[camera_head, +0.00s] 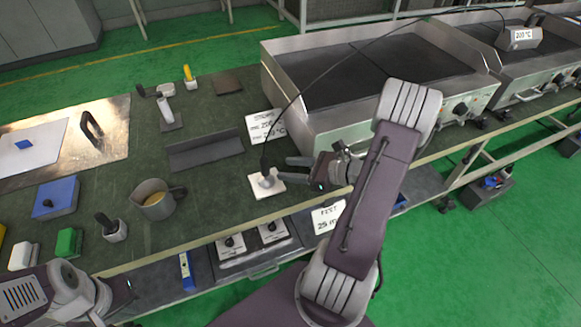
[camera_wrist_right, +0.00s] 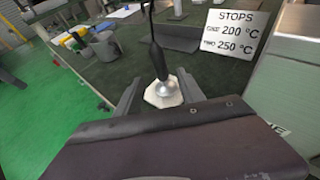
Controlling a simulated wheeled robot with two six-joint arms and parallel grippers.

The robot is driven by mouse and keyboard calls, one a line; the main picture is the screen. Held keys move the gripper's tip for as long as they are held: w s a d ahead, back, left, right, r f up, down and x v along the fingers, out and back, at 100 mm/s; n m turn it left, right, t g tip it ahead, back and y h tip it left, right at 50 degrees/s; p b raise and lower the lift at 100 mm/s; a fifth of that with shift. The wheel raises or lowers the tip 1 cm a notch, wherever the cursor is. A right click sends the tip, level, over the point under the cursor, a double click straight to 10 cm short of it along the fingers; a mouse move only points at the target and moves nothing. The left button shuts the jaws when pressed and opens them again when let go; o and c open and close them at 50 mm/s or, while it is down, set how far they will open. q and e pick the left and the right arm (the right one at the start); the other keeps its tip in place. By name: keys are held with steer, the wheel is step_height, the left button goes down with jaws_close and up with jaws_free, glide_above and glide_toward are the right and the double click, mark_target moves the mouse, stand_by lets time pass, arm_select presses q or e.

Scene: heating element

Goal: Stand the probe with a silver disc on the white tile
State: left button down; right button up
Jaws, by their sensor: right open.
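The probe (camera_wrist_right: 157,62) has a black handle and a silver disc (camera_wrist_right: 163,87) at its lower end. In the right wrist view it looks upright, with the disc down on the white tile (camera_wrist_right: 176,100). The tile also shows in the head view (camera_head: 258,191), flat on the dark bench near its front edge. A black cable runs up from the probe. My right gripper (camera_head: 287,169) is open. In the right wrist view its fingers lie either side of the disc, apart from it. My left arm is at the bottom left; its fingers cannot be made out.
A sign (camera_head: 265,127) stands behind the tile, and a steel griddle (camera_head: 350,130) is to the right. A dark angled plate (camera_head: 206,150), a metal jug (camera_head: 155,200), a blue block (camera_head: 56,198) and a green block (camera_head: 68,242) are to the left. Bench around the tile is clear.

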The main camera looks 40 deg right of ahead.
steer(key=s+a+f+n+g+h, duration=0.1)
steer(key=s+a+n+g+h, duration=0.2)
steer(key=a+n, duration=0.4)
steer(key=s+a+f+n+g+h, duration=0.1)
steer(key=s+a+n+g+h, duration=0.3)
steer(key=n, duration=1.8)
steer(key=s+a+g, duration=0.2)
steer(key=a+g, duration=0.1)
steer(key=shift+s+a+f+n+g, duration=0.2)
steer(key=shift+f+n+g, duration=0.1)
steer(key=shift+g, duration=0.1)
